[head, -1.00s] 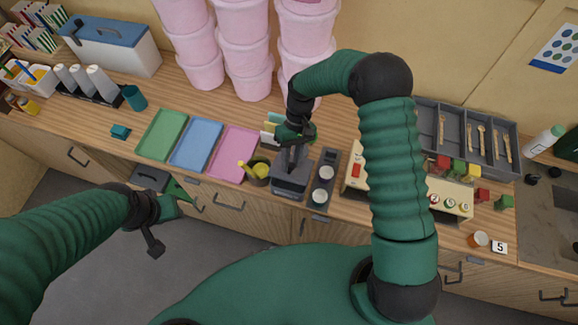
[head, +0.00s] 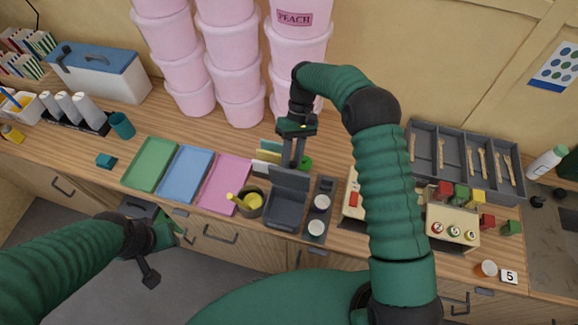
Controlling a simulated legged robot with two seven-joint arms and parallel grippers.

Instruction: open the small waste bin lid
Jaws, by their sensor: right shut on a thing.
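The small waste bin (head: 285,215) is a dark grey box on the counter, and I look down into its open top. Its lid (head: 290,179) stands raised at the back edge of the bin. My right gripper (head: 293,163) is shut on the lid at its upper edge, reaching down from above; the fingertips are partly hidden. My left gripper (head: 178,236) hangs in front of the counter at the lower left, apart from the bin. Its fingers are small and partly hidden, so I cannot tell whether they are open.
A brown pot (head: 250,203) with yellow contents stands just left of the bin. A dark holder (head: 317,228) with white round items stands close on its right. Green, blue and pink trays (head: 222,183) lie further left. Pink tubs (head: 240,106) are stacked behind.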

